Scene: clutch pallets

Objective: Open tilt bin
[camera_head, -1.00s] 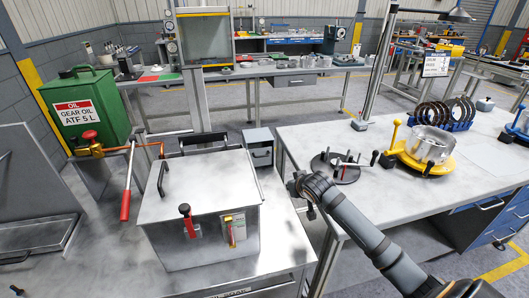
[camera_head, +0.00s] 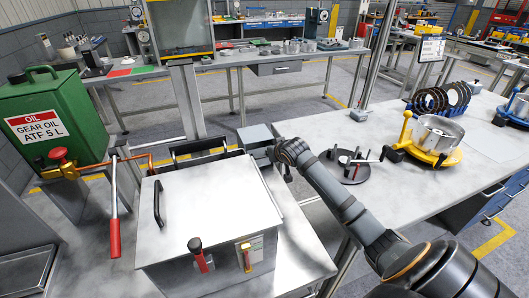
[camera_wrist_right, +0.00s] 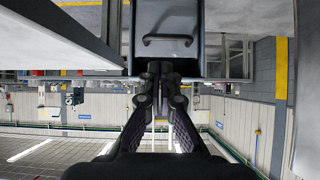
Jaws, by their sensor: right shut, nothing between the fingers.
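The tilt bin (camera_head: 257,138) is a small grey box behind the right back corner of the large metal tank. In the right wrist view its dark grey front (camera_wrist_right: 168,18) carries a bar handle (camera_wrist_right: 167,38) and fills the top middle. It looks closed. My right gripper (camera_head: 277,152) is at the bin's right front side in the head view and partly hides it. In the wrist view the right gripper's fingertips (camera_wrist_right: 160,67) are together and empty, just below the handle in the picture; whether they touch the bin I cannot tell. My left gripper is not in view.
The metal tank (camera_head: 205,205) with a lid handle stands left of my arm. A red-handled lever (camera_head: 114,238) and green oil can (camera_head: 45,115) are further left. On the right bench (camera_head: 385,190) stand a dark round fixture (camera_head: 352,172) and a yellow-based clutch part (camera_head: 432,140).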

